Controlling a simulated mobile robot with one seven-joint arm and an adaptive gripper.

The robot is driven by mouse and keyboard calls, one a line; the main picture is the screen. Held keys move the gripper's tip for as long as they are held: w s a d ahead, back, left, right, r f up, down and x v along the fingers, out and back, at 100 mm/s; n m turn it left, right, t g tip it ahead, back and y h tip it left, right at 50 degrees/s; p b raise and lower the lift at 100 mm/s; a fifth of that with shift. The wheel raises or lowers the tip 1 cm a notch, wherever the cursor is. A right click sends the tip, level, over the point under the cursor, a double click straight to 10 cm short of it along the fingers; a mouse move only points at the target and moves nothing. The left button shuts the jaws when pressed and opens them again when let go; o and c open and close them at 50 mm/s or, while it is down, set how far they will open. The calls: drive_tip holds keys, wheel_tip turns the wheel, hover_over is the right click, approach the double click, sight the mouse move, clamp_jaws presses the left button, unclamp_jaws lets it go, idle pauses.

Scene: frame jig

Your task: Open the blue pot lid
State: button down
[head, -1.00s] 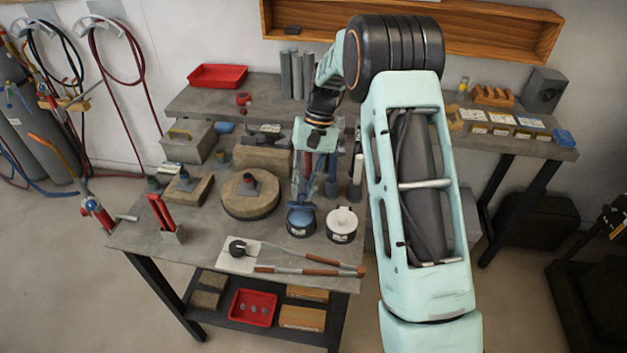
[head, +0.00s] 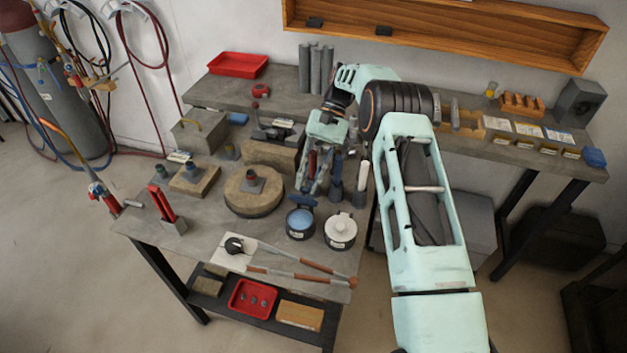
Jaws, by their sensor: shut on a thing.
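The small dark pot (head: 300,231) with a white label stands near the front edge of the workbench, its top open and its light blue inside showing. Its blue lid (head: 302,200) is up off the mouth, at the pot's back rim; whether it is hinged there I cannot tell. My gripper (head: 307,190) is above and behind the pot, shut on the blue lid. The exact grip is small and partly hidden by the fingers.
A white-lidded pot (head: 340,232) stands close to the right of the blue one. A round block (head: 253,205) is to the left. Long-handled tongs (head: 300,273) lie in front. Upright tools (head: 361,180) stand behind, close to my arm.

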drive_tip(key=shift+w+d+f+g, duration=0.1)
drive_tip(key=shift+w+g, duration=0.2)
drive_tip(key=shift+g, duration=0.1)
idle(0.4)
drive_tip(key=c, duration=1.8)
unclamp_jaws()
wheel_tip(320, 180, up, 10)
